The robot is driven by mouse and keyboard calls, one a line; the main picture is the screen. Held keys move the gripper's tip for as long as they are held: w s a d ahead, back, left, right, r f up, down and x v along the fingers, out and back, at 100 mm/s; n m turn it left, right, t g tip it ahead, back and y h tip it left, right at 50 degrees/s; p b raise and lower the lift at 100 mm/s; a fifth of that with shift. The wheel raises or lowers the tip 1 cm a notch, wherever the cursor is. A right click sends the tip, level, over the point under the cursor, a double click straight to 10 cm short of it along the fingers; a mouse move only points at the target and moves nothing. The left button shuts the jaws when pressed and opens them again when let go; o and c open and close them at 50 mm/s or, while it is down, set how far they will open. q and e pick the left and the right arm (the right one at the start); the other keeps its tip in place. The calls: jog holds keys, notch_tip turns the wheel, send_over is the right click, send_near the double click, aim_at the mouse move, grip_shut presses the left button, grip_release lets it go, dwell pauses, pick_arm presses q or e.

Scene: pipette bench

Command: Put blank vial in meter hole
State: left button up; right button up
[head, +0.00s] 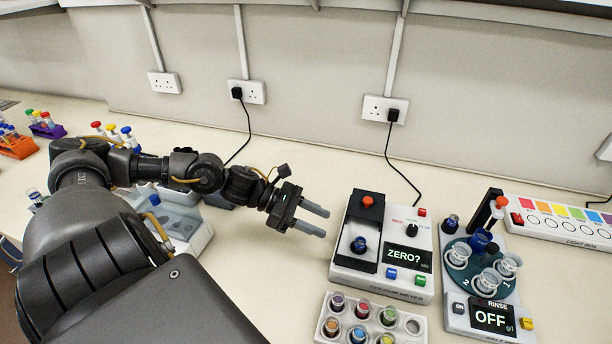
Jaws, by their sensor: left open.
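The colour meter (345,268) is a white and black box right of centre, and its screen reads "ZERO?". A vial with a dark blue cap (360,244) stands upright in the meter's hole; no label on it is readable. My left gripper (319,222) is open and empty, with its two fingers pointing right, just left of the meter and apart from the vial. My right gripper is not in view.
A vial rack (394,339) in front of the meter holds several coloured caps and has one empty hole (413,326). A rinse station (462,322) reading "OFF" and a light box (545,231) stand to the right. Bare bench lies left of the meter.

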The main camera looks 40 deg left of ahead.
pick_arm(q)
jog(key=v, duration=0.2)
jog(key=shift+s+a+r, duration=0.15)
jog(key=shift+a+r, duration=0.05)
jog(key=shift+a, duration=0.1)
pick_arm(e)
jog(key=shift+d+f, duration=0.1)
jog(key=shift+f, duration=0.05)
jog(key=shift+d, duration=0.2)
pick_arm(q)
jog(key=shift+r, duration=0.1)
